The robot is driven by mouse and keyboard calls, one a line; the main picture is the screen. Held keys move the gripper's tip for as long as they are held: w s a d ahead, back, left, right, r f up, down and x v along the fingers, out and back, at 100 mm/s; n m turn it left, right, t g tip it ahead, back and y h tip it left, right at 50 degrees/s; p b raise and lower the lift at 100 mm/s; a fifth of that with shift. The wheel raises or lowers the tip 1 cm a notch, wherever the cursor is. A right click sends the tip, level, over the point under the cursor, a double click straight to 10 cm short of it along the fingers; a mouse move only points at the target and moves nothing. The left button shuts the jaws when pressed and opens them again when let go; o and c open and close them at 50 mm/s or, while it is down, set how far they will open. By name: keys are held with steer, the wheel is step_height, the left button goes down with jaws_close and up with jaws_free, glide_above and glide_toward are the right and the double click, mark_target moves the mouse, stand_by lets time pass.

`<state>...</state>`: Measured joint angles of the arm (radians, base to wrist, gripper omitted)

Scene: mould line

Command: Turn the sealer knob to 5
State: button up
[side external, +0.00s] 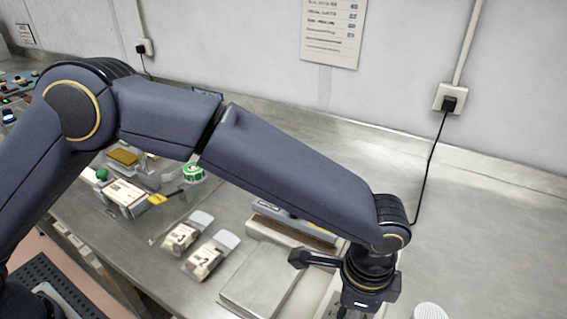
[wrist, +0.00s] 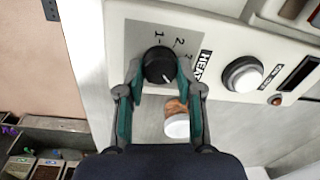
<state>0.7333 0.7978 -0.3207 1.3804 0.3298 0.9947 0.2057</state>
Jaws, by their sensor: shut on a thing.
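The sealer knob (wrist: 158,62) is round and black, on the sealer's pale front panel (wrist: 222,44) in the wrist view. The printed numbers 1, 2 and part of a 3 show around it, and a HEAT label stands to its right. A small pale mark shows at the knob's lower right edge; I cannot tell which number it matches. My gripper (wrist: 159,74) is shut on the knob, one finger on each side. In the side external view the sealer (side external: 297,222) lies partly behind my arm; my fingertips and the knob are cut off or hidden there.
A white round button (wrist: 242,74), a dark display (wrist: 298,73) and a small red light (wrist: 276,101) sit right of the knob. A brown and white thing (wrist: 177,121) shows between my fingers, below the knob. Two packets (side external: 188,232) lie left of the sealer.

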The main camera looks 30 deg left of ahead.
steer(key=shift+s+m, duration=0.1)
steer(key=shift+m, duration=1.4)
steer(key=o, duration=1.2)
steer(key=shift+c, duration=0.2)
step_height(320, 180, up, 12)
steer(key=shift+s, duration=0.3)
